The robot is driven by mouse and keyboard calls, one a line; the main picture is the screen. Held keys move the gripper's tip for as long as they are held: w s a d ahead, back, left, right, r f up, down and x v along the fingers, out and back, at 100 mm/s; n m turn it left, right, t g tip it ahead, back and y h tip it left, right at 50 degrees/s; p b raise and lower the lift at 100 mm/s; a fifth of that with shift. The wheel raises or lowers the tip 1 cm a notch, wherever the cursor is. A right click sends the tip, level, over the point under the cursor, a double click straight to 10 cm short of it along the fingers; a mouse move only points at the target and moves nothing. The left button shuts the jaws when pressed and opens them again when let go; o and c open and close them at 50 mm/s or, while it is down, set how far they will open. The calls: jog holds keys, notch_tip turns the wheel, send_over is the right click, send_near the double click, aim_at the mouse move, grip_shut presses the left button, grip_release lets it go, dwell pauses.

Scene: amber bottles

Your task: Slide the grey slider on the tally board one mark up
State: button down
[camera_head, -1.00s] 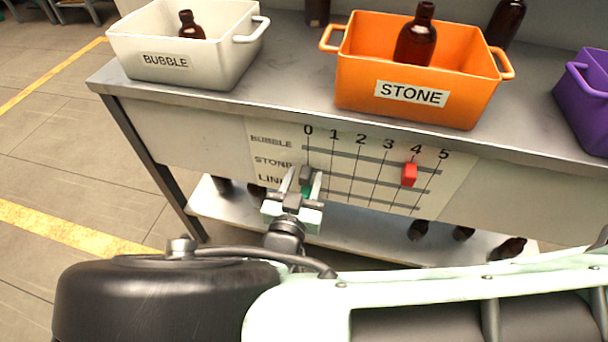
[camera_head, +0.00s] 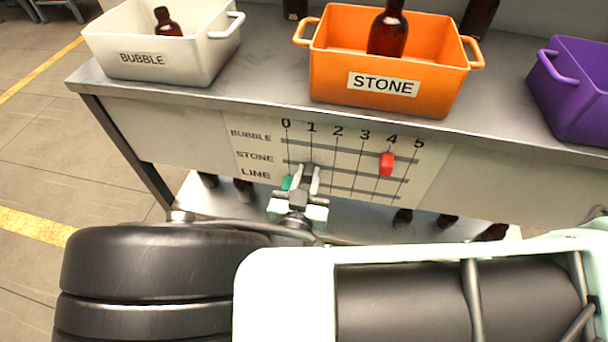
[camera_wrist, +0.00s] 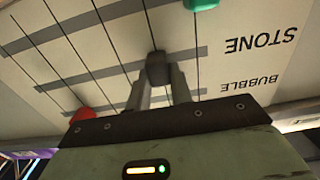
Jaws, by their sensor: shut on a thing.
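The tally board (camera_head: 340,185) is on the front of the bench, with rows BUBBLE, STONE and LINE and marks 0 to 5. My gripper (camera_head: 308,178) is shut on the grey slider (camera_head: 307,168), a finger on each side. The wrist view shows the grey slider (camera_wrist: 157,67) on the middle STONE bar, at or very near the mark-1 line, one line from the green slider's. The red slider (camera_head: 386,164) is at mark 4 and shows on the BUBBLE bar in the wrist view (camera_wrist: 83,115). The green slider (camera_head: 287,183) is at mark 0 on the LINE row.
On the bench stand a white BUBBLE crate (camera_head: 205,62), an orange STONE crate (camera_head: 335,82) and a purple crate (camera_head: 570,95). Amber bottles stand in the first two, behind them and on the lower shelf (camera_head: 225,198). The STONE bar is clear beyond mark 1.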

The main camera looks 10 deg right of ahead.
jog(key=c, duration=1.2)
grip_release()
jog(key=shift+c, duration=0.2)
jog(key=v, duration=1.7)
jog(key=shift+s, duration=0.2)
jog(key=shift+a, duration=0.1)
